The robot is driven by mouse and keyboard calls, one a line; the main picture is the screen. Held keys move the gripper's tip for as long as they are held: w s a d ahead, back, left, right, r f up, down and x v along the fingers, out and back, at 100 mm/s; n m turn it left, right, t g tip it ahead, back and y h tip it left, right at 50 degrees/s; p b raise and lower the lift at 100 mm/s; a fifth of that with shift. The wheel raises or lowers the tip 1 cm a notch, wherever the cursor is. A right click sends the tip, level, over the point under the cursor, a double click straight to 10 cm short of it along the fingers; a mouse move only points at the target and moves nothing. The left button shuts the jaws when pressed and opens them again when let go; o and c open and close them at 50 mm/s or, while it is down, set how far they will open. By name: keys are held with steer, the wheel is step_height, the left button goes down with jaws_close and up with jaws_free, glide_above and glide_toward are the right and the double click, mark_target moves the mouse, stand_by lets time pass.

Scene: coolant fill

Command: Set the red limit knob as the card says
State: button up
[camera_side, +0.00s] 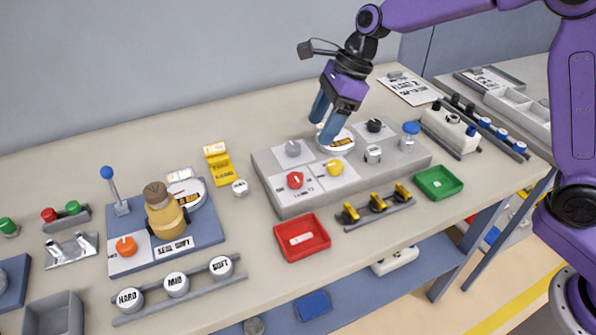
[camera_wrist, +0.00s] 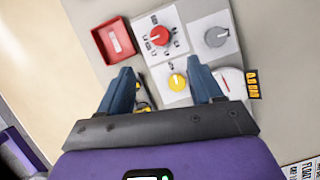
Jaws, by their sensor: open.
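The red limit knob (camera_side: 295,180) sits on a white plate at the front left of the grey panel (camera_side: 278,200). It also shows in the wrist view (camera_wrist: 159,36), with small marks around it that are too small to read. My gripper (camera_side: 327,118) is open and empty above the back of the panel, near a round gauge (camera_side: 338,141). In the wrist view my gripper (camera_wrist: 164,82) has its two blue fingers spread, with the yellow knob (camera_wrist: 177,82) between them in the picture and the red knob beyond. A white card (camera_side: 408,88) with black print lies at the back right; its full text is not legible.
The panel also carries a grey knob (camera_side: 293,148), a black knob (camera_side: 375,125) and a white knob (camera_side: 373,154). A red tray (camera_side: 322,245) and a rack of yellow clips (camera_side: 378,204) stand in front. A yellow tag (camera_side: 218,162) stands to the left.

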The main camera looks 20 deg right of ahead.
mark_target(296, 176)
steer(key=x, duration=1.3)
steer(key=shift+f, duration=0.3)
steer(key=c, duration=1.1)
